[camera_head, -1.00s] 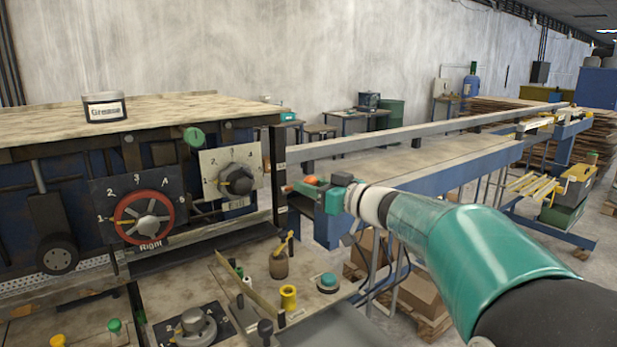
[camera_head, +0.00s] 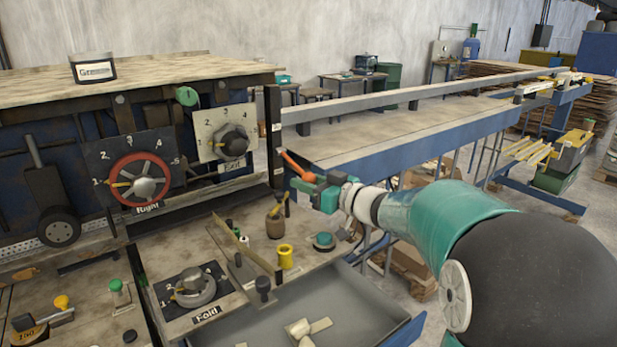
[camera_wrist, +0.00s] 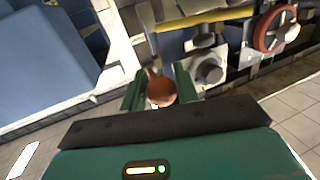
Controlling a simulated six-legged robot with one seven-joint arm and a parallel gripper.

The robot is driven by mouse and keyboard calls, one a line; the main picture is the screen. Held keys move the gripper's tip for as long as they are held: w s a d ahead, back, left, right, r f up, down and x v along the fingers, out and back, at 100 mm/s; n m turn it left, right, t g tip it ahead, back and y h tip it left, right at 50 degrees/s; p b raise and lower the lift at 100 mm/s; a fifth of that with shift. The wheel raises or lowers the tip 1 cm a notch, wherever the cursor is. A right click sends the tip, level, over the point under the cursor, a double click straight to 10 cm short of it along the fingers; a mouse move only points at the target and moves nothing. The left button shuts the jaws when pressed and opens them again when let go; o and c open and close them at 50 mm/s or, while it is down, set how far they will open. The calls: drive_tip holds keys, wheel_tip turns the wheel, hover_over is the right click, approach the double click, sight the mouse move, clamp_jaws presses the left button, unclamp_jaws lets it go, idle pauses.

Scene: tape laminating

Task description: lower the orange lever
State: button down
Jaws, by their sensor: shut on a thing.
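The orange lever (camera_head: 292,162) shows in the head view at the right end of the machine, beside a dark upright post. It is a slim arm slanting down to the right toward my gripper. My gripper (camera_head: 314,184) is at the lever's lower right end and is shut on it. In the wrist view the lever's round orange-brown knob (camera_wrist: 161,92) sits between the two green fingers of my gripper (camera_wrist: 160,90). The fingers hide part of the lever.
The control panel carries a red-rimmed dial (camera_head: 139,180) and a dark dial (camera_head: 231,141). A yellow knob (camera_head: 285,256) and a green button (camera_head: 324,240) stand on the bench below my gripper. A long blue-sided table (camera_head: 400,155) runs away behind it. A grease tin (camera_head: 93,68) stands on top.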

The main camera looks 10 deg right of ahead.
drive_tip(key=shift+w+d, duration=0.1)
idle(0.3)
drive_tip(key=c, duration=1.1)
unclamp_jaws()
drive_tip(key=shift+w, duration=0.1)
drive_tip(key=v, duration=1.4)
